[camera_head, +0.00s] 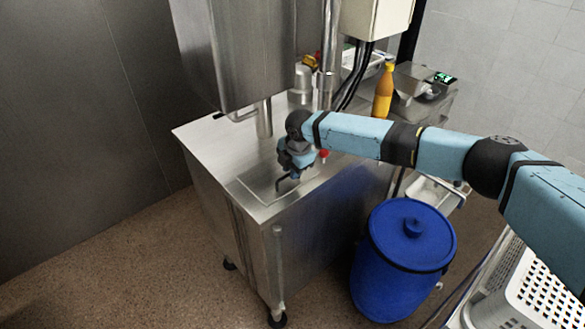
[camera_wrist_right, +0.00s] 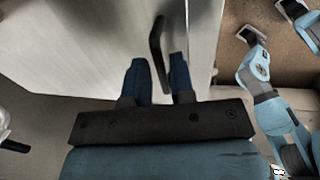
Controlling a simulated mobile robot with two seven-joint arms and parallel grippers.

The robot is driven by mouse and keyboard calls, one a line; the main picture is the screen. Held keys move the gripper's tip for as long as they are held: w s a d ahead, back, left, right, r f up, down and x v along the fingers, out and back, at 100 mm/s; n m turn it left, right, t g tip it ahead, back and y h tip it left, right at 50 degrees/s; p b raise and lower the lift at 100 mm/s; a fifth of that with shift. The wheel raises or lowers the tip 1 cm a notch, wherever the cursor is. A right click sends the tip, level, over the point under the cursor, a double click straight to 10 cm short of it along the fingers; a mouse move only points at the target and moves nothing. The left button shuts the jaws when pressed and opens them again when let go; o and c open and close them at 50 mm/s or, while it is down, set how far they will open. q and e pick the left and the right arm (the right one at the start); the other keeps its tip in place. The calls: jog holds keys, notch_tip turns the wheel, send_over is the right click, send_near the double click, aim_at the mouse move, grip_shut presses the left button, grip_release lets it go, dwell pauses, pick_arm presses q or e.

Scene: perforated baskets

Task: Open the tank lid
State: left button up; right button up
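The steel tank (camera_head: 215,175) has a square lid (camera_head: 262,184) set in its top. A dark bent handle (camera_head: 284,182) stands on the lid. My right gripper (camera_head: 291,168) comes down over the lid from the right, close to the handle. In the right wrist view its two blue fingers (camera_wrist_right: 160,76) are apart. The black handle (camera_wrist_right: 157,40) reaches into the gap between them, and I see no firm grip on it. The lid looks flat and closed.
A steel column (camera_head: 245,50) and a vertical pipe (camera_head: 327,50) rise behind the lid. An orange bottle (camera_head: 383,92) stands at the back right. A blue barrel (camera_head: 400,265) stands on the floor right of the tank, near a white perforated basket (camera_head: 545,290). Floor at left is clear.

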aim_at(280, 173)
grip_shut()
jog(key=shift+w+r, duration=0.1)
jog(key=shift+w+a+r+g+h, duration=0.15)
jog(key=shift+a+r+g+h, duration=0.05)
jog(key=shift+r+g, duration=0.15)
jog(key=shift+w+a+r+g+h, duration=0.15)
jog(key=shift+r+g+h, duration=0.1)
jog(key=shift+r, duration=0.1)
jog(key=shift+w+a+r+g+h, duration=0.3)
jog(key=shift+w+r+g+h, duration=0.1)
jog(key=shift+r+g, duration=0.25)
jog(key=shift+w+a+r+b, duration=0.35)
jog(key=shift+w+r+b, duration=0.1)
jog(key=shift+r, duration=0.15)
jog(key=shift+w+a+r+b, duration=0.3)
jog(key=shift+w+r+b, duration=0.15)
jog(key=shift+r, duration=0.2)
jog(key=shift+w+a+r+b, duration=0.35)
jog(key=shift+w+r+b, duration=0.1)
jog(key=shift+r, duration=0.15)
